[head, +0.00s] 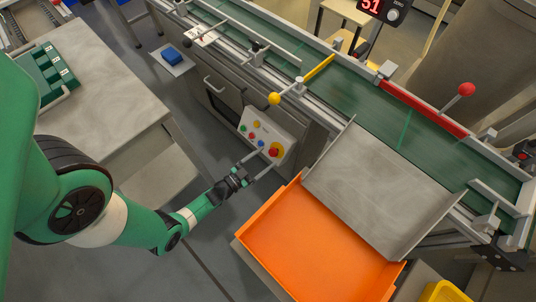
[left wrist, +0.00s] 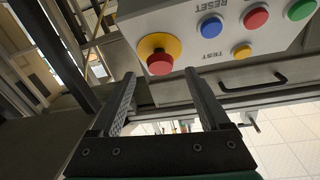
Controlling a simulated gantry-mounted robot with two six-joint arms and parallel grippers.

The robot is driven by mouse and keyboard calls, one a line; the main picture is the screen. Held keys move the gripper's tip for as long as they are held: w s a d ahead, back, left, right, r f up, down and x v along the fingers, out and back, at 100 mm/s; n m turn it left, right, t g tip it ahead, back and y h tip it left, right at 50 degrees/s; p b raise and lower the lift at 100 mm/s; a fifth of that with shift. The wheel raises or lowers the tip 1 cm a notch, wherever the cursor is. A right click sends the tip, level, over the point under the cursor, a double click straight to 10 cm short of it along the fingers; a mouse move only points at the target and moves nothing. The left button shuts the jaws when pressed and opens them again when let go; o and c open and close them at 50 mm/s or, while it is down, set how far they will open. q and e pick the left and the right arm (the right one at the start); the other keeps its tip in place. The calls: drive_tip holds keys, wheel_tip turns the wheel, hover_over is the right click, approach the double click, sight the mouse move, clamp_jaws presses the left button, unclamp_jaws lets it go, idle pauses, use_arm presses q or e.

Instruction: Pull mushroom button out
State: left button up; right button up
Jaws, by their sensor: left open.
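The red mushroom button (head: 274,152) sits on a yellow collar at the right lower part of a light grey control panel (head: 251,129). In the left wrist view the red mushroom button (left wrist: 160,64) and its yellow collar (left wrist: 173,43) show clearly, with the button head facing my gripper. My left gripper (head: 262,163) is open just in front of the panel. In the left wrist view its two fingers (left wrist: 160,78) stand apart, one to each side of the button, with a gap on both sides. I cannot tell how far the tips reach past the head. My right gripper is not in view.
The panel also has a blue button (left wrist: 211,27), a red one (left wrist: 255,17), a green one (left wrist: 302,9) and a small yellow one (left wrist: 242,51). An orange tray (head: 262,225) and metal chute (head: 375,190) are close right. A conveyor (head: 350,92) runs behind.

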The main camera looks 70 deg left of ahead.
sight(275, 151)
use_arm(q)
drive_tip(key=shift+x, duration=1.2)
clamp_jaws()
idle(0.5)
